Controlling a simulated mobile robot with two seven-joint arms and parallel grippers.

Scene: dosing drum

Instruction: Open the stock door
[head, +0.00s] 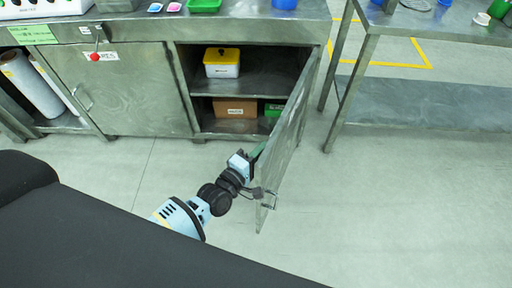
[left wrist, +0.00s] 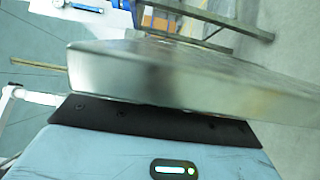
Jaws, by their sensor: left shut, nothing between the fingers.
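The stock door (head: 285,140) is a grey metal panel hinged at the right of the cabinet opening. It stands swung well out into the room, with its handle (head: 268,199) near the free edge. My left gripper (head: 256,153) is at the door's inner side, close to the panel; whether it touches cannot be told. It is shut and holds nothing. In the left wrist view the door's edge (left wrist: 165,80) crosses close in front of the blue gripper housing (left wrist: 140,155) and hides the fingertips. My right gripper is not in view.
The open cabinet holds a yellow-lidded box (head: 222,64) on its shelf and a brown box (head: 235,108) below. A second table (head: 430,100) stands right. The floor (head: 390,220) there is clear.

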